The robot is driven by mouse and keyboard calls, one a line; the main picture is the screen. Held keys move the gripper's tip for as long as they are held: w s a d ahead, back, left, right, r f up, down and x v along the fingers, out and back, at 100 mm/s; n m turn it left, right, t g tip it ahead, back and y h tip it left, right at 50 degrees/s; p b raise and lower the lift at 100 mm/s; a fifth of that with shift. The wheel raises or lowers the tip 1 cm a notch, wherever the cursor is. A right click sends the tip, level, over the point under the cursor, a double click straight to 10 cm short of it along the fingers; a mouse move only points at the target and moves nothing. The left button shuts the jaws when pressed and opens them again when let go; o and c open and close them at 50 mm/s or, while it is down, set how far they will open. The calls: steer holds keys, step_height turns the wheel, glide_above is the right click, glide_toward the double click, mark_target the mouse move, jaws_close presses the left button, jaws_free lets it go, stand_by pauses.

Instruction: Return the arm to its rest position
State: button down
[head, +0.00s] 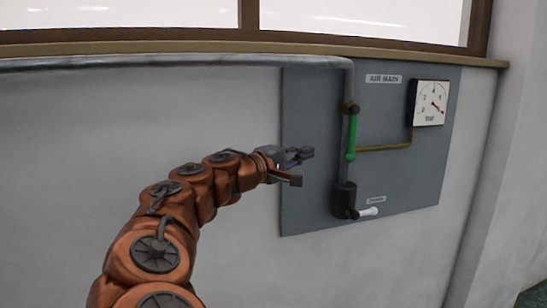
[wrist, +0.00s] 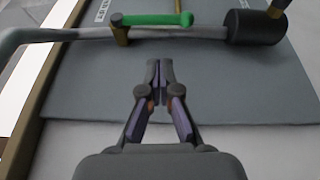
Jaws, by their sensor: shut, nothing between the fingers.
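My gripper (head: 301,167) is at the end of my orange arm, which reaches from the bottom left towards the grey wall panel in the head view. In the wrist view my gripper (wrist: 160,68) has its fingertips together with nothing between them. It is left of the vertical pipe and the green lever (head: 352,137) and apart from them. The green lever lies along the pipe in the head view; it also shows at the top of the wrist view (wrist: 158,19).
The grey panel (head: 400,180) carries a dial gauge (head: 429,103) at upper right, a brown side pipe (head: 385,148) and a dark cylinder (head: 344,199) with a white-handled valve (head: 368,211) below. A grey pipe (head: 170,63) runs along the wall under the window sill. The wall left of the panel is bare.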

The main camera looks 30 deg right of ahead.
steer(key=s+a+f+m+g+y, duration=0.2)
steer(key=s+f+m+y, duration=0.2)
steer(key=s+f+y, duration=0.85)
steer(key=s+a+f+n+g+y, duration=0.1)
steer(key=s+a+f+y, duration=0.2)
steer(key=s+a+f, duration=0.75)
steer(key=s+a+f+n+g+y, duration=0.1)
steer(key=s+a+f+g+y, duration=0.15)
steer(key=s+a+f, duration=0.75)
step_height(320, 180, up, 19)
steer(key=w+a+t+p, duration=0.1)
steer(key=w+a+p, duration=0.1)
steer(key=p, duration=1.7)
steer(key=shift+w+r+t, duration=0.2)
steer(key=shift+t, duration=0.15)
steer(key=shift+a, duration=0.2)
